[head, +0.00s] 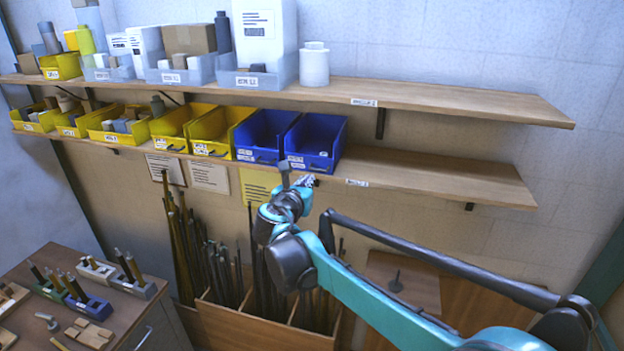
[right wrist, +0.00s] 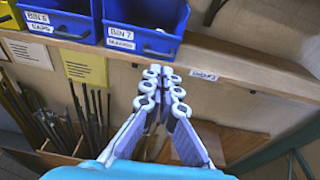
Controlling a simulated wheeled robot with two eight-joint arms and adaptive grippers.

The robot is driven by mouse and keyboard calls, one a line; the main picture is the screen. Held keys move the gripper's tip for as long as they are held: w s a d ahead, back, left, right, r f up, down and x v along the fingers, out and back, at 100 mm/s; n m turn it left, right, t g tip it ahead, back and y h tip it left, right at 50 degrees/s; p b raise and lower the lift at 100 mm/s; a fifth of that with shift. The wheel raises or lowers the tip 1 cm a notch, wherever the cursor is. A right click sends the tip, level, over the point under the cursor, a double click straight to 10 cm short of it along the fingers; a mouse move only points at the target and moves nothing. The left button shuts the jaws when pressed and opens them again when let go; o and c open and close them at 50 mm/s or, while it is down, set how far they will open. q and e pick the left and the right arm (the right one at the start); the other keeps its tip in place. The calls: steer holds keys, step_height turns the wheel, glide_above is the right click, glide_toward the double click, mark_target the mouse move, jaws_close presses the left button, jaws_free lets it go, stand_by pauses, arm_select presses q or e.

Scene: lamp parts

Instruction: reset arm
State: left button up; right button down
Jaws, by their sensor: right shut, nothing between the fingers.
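My right gripper (head: 306,182) is in front of the lower shelf's edge, just below the right blue bin (head: 318,158). In the right wrist view its fingertips (right wrist: 162,85) are together with nothing between them. That view shows the bin labelled BIN 7 (right wrist: 150,38) just above the fingers and the bin labelled BIN 6 (right wrist: 55,20) to its left. The gripper appears apart from both bins. My left gripper is in neither view.
Yellow bins (head: 170,125) fill the left of the lower shelf (head: 440,180), whose right part is bare. The upper shelf (head: 450,100) holds clear bins and containers. Below stands a wooden rack (head: 260,330) of rods. A workbench (head: 20,335) with small parts is at lower left.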

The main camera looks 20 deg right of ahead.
steer(key=f+b+v, duration=0.1)
steer(key=v, duration=0.4)
steer(key=s+d+f+m+g+y+b, duration=0.1)
steer(key=s+d+f+m+g+b, duration=0.15)
steer(key=s+f+m+b, duration=0.7)
steer(key=s+d+f+m+g+y+b, duration=0.1)
steer(key=s+d+f+m+y+b, duration=0.2)
steer(key=f, duration=1.1)
arm_select(q)
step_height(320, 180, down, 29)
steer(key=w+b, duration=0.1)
steer(key=b, duration=1.4)
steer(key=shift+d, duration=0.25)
arm_select(e)
steer(key=s+a+f+m+y, duration=0.1)
steer(key=s+f+m, duration=0.3)
steer(key=f, duration=0.4)
steer(key=s+a+f+m+g+y, duration=0.1)
steer(key=s+a+f+m+y, duration=0.1)
steer(key=s+f+m, duration=0.3)
steer(key=s+a+f+m+g+y, duration=0.1)
steer(key=s+a+f+m, duration=0.2)
steer(key=f, duration=1)
steer(key=s+m, duration=0.2)
steer(key=m, duration=0.3)
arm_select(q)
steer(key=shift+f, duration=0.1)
arm_select(e)
steer(key=shift+s, duration=0.1)
